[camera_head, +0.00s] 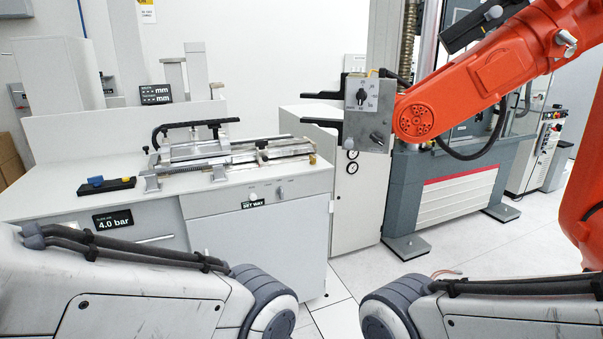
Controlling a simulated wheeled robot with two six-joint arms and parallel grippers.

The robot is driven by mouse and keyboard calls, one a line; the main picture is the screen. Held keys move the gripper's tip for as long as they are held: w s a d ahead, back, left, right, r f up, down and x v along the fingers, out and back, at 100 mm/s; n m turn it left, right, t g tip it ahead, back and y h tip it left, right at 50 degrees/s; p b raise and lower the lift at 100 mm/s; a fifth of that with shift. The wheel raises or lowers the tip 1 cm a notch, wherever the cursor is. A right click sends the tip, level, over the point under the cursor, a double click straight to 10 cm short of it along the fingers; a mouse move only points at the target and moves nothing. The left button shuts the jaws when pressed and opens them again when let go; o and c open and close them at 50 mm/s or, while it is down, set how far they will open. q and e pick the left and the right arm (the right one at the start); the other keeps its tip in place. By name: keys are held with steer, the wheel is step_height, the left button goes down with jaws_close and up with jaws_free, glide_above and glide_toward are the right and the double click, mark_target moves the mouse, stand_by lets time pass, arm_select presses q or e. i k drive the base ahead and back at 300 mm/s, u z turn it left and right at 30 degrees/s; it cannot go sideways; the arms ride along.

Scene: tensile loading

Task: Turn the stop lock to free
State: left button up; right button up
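No part in view is clearly marked as the stop lock. Two small knobs, a left one (252,195) and a right one (279,191), sit on the front of the bench cabinet, just above a dark label reading "SET WAY" (253,204). Their settings are too small to read. A grey box (372,92) on the end of an orange arm carries a dial with markings (361,97); its words are not legible. My left and right arm links fill the bottom corners, but neither of my grippers is in view.
A long fixture with rails (235,155) lies on the white bench (60,204). A black holder with blue and yellow parts (95,184) is at left. The orange arm (485,70) reaches in from the right, two black fingers pointing left. Open floor (345,290) shows between my arms.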

mark_target(261, 144)
steer(key=u, duration=0.3)
steer(key=i, duration=1.05)
steer(key=u, duration=0.65)
steer(key=i, duration=1.4)
steer(key=z, duration=0.6)
